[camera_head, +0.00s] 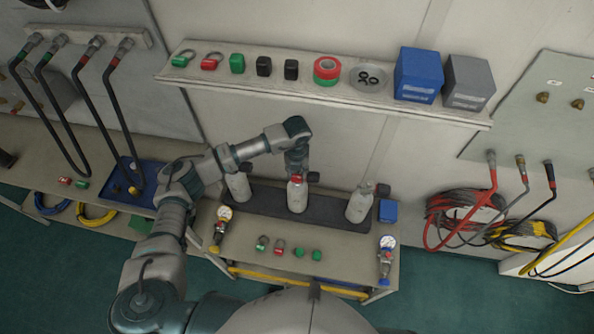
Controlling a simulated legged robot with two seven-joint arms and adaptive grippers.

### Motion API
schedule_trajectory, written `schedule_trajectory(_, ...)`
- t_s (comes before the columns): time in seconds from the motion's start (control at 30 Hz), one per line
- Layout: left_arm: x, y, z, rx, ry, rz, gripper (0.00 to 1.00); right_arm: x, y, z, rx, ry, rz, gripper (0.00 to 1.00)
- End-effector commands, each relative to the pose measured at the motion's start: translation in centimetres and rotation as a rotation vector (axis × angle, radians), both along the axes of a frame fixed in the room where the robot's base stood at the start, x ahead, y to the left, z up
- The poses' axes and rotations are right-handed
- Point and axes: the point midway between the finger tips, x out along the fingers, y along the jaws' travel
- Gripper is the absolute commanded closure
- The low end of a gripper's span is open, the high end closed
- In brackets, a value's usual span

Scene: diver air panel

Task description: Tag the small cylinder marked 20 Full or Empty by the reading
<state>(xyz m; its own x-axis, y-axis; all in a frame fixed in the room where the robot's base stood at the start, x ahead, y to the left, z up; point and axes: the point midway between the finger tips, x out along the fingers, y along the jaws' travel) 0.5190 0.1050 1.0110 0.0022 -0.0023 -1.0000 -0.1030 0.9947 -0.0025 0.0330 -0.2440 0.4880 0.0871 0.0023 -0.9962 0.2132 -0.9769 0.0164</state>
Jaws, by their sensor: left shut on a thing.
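Three small pale cylinders stand upright in a row on a dark mat (265,203) on the bench: a left one (238,187), a middle one (297,197) and a right one (359,206). Their markings are too small to read, so I cannot tell which is 20. My left gripper (297,174) points down over the middle cylinder's top, shut on a small red thing (297,180), which looks like a red tag. I cannot tell whether it is around the neck. My right gripper is not in view.
Pressure gauges stand at the bench's left (225,213) and right (387,242). A blue box (388,211) is beside the mat. The shelf (300,94) above holds tags, tape and boxes. Hoses hang on both sides.

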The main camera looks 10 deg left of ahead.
Motion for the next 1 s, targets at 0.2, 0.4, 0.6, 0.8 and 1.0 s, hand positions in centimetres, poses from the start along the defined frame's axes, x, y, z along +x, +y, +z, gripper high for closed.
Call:
schedule_trajectory(0.2,0.0,0.0,-0.4,0.0,0.0,0.0,0.92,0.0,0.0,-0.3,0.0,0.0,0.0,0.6)
schedule_trajectory(0.4,0.0,0.0,-1.0,0.0,0.0,0.0,0.92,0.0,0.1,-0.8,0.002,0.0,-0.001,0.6)
schedule_trajectory(0.6,0.0,0.0,-1.4,0.0,0.0,0.0,0.92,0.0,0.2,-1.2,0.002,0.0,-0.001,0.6)
schedule_trajectory(0.8,0.0,0.0,-1.3,0.0,0.0,0.0,0.92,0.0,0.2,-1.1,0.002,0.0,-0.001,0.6)
schedule_trajectory(1.0,0.0,0.0,-1.4,0.0,-0.001,0.0,0.92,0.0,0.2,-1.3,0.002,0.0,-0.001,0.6)
